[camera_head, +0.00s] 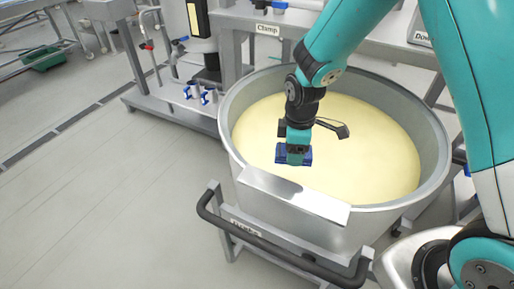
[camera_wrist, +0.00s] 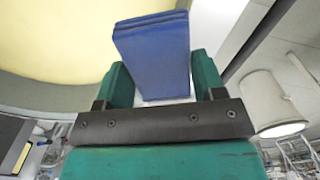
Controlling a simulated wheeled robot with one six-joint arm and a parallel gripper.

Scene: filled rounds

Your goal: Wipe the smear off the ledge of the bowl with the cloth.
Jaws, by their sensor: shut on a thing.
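The large steel bowl (camera_head: 434,150) is filled with a smooth pale yellow mass. Its flat metal ledge (camera_head: 320,203) sticks out at the near rim and slopes down to the right in the head view. A faint darker patch shows on the ledge left of its middle; I cannot tell if it is the smear or a reflection. My gripper (camera_head: 293,150) points down and is shut on a folded blue cloth (camera_head: 306,157), which appears above the yellow surface, just behind the ledge. In the wrist view the cloth (camera_wrist: 152,55) sits between the two green fingers. I cannot tell its height.
A black push handle (camera_head: 275,244) runs along the front of the bowl's cart, below the ledge. Behind stand a steel bench with a "Clamp" label (camera_head: 267,29) and a machine with blue-handled valves (camera_head: 200,94). The floor (camera_head: 100,200) at left is clear.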

